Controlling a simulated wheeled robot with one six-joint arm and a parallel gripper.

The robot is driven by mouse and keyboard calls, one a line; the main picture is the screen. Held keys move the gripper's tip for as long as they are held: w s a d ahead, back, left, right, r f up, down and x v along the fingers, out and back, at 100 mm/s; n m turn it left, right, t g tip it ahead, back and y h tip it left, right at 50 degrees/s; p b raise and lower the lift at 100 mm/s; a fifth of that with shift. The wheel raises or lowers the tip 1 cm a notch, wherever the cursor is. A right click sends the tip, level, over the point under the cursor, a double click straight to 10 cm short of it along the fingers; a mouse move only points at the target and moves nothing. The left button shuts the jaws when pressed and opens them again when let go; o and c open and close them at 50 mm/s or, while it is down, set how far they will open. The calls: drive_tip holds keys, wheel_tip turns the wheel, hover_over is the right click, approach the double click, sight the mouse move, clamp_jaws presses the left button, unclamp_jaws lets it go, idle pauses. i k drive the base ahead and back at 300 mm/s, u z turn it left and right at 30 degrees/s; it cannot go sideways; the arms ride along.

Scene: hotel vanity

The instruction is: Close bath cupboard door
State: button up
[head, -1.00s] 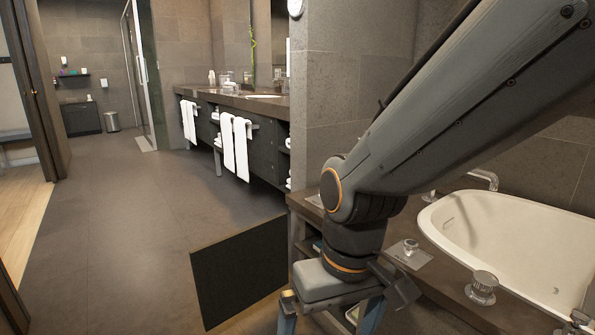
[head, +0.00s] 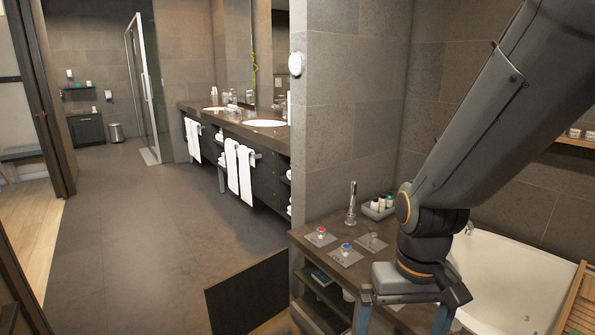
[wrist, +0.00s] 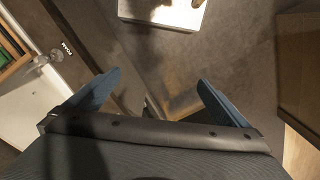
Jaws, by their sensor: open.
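The bath cupboard door (head: 248,291) is a dark flat panel standing open in the head view, swung out to the left of the bath cupboard (head: 322,292). The cupboard front shows open shelves with a few items inside. My gripper (head: 401,316) is at the lower right in the head view, to the right of the door and apart from it. Its two blue-grey fingers point down, spread and empty. The fingers (wrist: 160,97) also show spread in the wrist view. I cannot tell for sure which surface there is the door.
A bath counter (head: 335,232) carries a tap and small items, with the white bathtub (head: 510,264) at the right. A stone wall (head: 346,120) stands behind. The vanity (head: 265,170) with hanging towels is further back. The floor (head: 150,230) left of the door is clear.

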sight(240, 301)
drive_tip(key=u, duration=0.7)
drive_tip(key=i, duration=1.2)
drive_tip(key=z, duration=0.55)
